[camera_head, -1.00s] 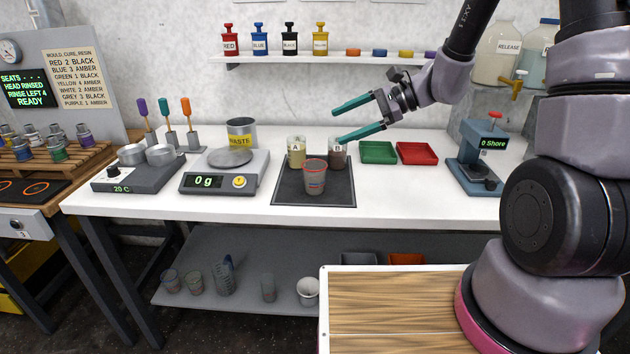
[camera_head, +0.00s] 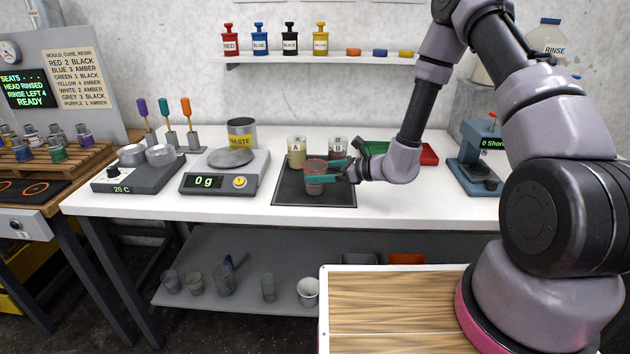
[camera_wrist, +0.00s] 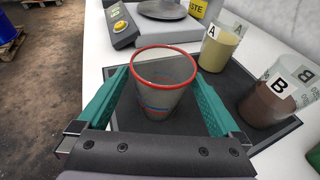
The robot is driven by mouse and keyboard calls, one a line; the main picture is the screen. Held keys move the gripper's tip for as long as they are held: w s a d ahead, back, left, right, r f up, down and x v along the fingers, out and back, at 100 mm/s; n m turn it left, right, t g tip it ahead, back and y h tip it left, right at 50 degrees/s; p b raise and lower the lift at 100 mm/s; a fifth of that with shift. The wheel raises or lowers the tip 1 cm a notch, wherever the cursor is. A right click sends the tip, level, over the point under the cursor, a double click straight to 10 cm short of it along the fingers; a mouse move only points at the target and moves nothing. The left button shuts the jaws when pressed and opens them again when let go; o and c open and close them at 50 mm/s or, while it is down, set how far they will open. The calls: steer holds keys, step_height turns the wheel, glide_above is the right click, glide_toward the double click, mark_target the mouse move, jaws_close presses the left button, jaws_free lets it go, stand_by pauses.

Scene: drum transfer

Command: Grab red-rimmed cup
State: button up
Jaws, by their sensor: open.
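The red-rimmed cup (camera_head: 315,187) is a clear, greyish cup standing upright on the dark mat (camera_head: 290,194) on the white bench. In the wrist view the cup (camera_wrist: 162,97) shows its red rim and faint red and blue bands. My gripper (camera_head: 322,174) is open, with its teal fingers on either side of the cup. In the wrist view, the gripper (camera_wrist: 158,92) has a finger left and right of the cup, with small gaps visible near the rim. Whether either finger touches the lower wall is unclear.
Cup A (camera_wrist: 218,46) and cup B (camera_wrist: 272,97) stand close behind and right of the red-rimmed cup on the mat. The scale (camera_head: 224,172) is to the left. The green tray (camera_head: 376,148) and red tray (camera_head: 428,155) lie to the right.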

mark_target(306, 171)
steer(key=x, duration=0.5)
steer(key=shift+w+a, duration=0.1)
steer(key=shift+w, duration=0.1)
steer(key=c, duration=1.1)
steer(key=shift+r, duration=0.1)
